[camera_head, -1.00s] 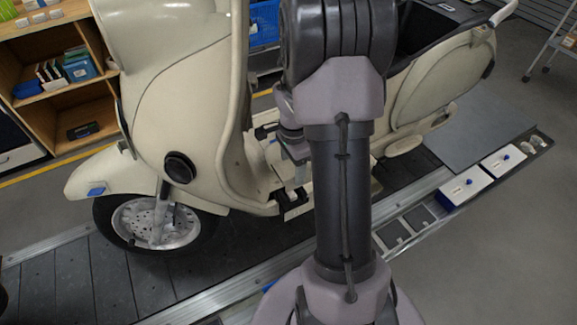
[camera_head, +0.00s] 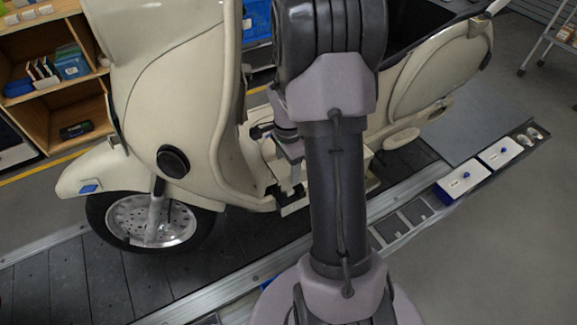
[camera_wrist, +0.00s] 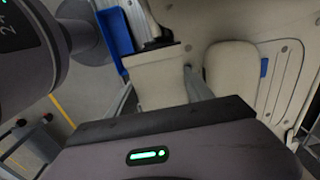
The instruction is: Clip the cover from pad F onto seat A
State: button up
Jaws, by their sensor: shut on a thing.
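My gripper (camera_head: 296,182) is low beside the scooter's footwell, partly behind my own arm in the head view. In the wrist view its two fingers (camera_wrist: 160,97) are shut on a cream cover (camera_wrist: 160,78), a boxy panel with a dark strip near its far edge. The cream scooter (camera_head: 190,90) stands on the conveyor. I cannot tell which part of it is seat A, or whether the cover touches the scooter. Two dark, flat pads, a nearer one (camera_head: 389,229) and a farther one (camera_head: 416,211), look bare; their letters are unreadable.
A rounded cream panel (camera_wrist: 231,80) lies right of the held cover. Wooden shelves (camera_head: 38,115) stand at the back left.

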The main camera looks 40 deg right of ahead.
jog(key=shift+f, duration=0.1)
jog(key=shift+f+b, duration=3.3)
jog(key=shift+f, duration=0.5)
jog(key=shift+f+b, duration=0.55)
jog(key=shift+b, duration=0.1)
jog(key=o, duration=1.5)
jog(key=shift+r, duration=0.1)
